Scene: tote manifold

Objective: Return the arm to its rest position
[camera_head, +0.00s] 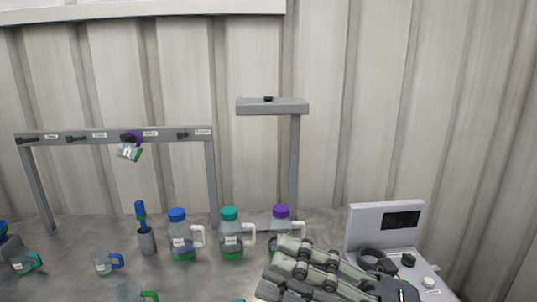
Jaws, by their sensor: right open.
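My right gripper (275,267) is at the lower middle right, its fingers reaching left over the metal table (200,277). It is open and I see nothing held between the fingers. It overlaps the lower part of the purple-capped bottle (280,226) in the picture; I cannot tell whether they touch. My right arm comes in from the bottom right, in front of a grey device (384,226) with a dark screen. My left gripper is not in view.
A blue-capped bottle (180,238) and a teal-capped bottle (230,235) stand left of the gripper. A grey rack (110,134) holds a small hanging cup (129,152). A grey post stand (294,165) rises behind. Small jugs (103,263) and a brush holder (147,241) stand left.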

